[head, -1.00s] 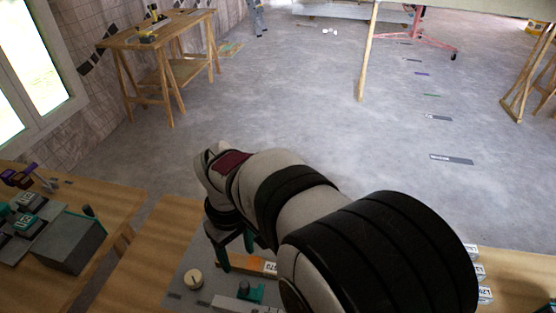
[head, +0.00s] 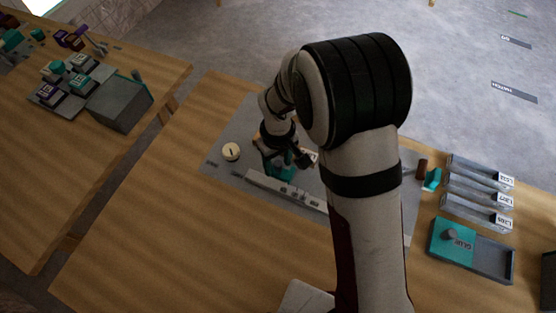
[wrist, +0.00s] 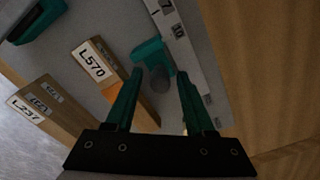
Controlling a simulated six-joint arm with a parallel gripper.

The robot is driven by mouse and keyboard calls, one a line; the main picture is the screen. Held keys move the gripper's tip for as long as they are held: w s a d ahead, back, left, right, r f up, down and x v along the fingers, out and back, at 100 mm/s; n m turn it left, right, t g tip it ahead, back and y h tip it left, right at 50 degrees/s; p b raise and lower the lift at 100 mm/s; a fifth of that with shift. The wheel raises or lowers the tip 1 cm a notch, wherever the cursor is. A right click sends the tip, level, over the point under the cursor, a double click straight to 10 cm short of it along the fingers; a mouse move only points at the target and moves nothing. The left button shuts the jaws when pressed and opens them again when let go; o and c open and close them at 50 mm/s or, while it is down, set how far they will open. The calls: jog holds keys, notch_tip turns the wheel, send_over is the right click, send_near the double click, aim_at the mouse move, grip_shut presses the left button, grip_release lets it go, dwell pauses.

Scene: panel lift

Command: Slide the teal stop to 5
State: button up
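The teal stop (wrist: 148,54) sits beside a pale scale rail (wrist: 174,32) in the wrist view, with a grey round knob at its near end. The rail shows printed numbers, among them 7 and 10. My gripper (wrist: 160,75) is open, its two teal fingers spread on either side of the knob, without visible contact. In the head view my gripper (head: 277,158) is low over the grey board (head: 232,178), just behind the rail (head: 285,190). My arm and gripper partly hide the stop there. The mark 5 cannot be made out.
A wooden block labelled L570 (wrist: 96,62) lies beside the left finger, and another labelled L257 (wrist: 38,112) lies farther left. A round cream knob (head: 231,151) is on the board. Labelled clear trays (head: 478,187) and a teal-grey tray (head: 490,256) stand right. The front tabletop is clear.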

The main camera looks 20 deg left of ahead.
grip_shut()
dwell(1.2)
